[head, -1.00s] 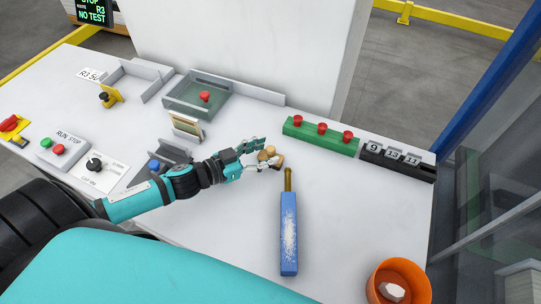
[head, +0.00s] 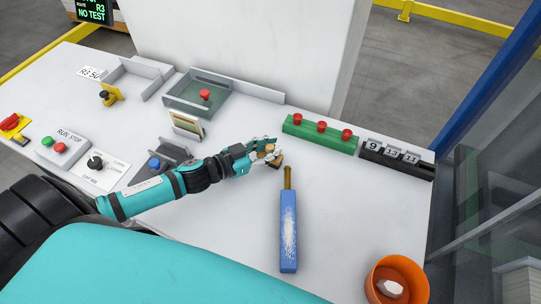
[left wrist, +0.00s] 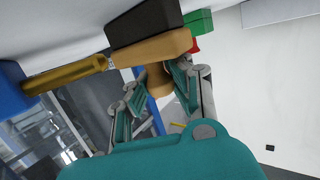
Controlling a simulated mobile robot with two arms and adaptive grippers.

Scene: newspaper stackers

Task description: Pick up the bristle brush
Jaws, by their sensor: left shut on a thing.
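The bristle brush (head: 275,162) is a small tan wooden block with a dark underside and a rounded knob. It sits near the middle of the white table, just beyond the brass end of a blue bar. In the left wrist view its wooden body (left wrist: 153,50) and dark bristle block (left wrist: 145,24) show large, close to the table surface. My left gripper (head: 265,149) is shut on the brush, its fingers on either side of the knob. I cannot tell whether the bristles touch the table. My right gripper is not in view.
The blue bar with a brass handle (head: 288,230) lies close in front of the brush. Behind stand a green block with red knobs (head: 320,137) and a black number strip (head: 397,158). An orange bowl (head: 373,285) is at front right. Table between bar and bowl is clear.

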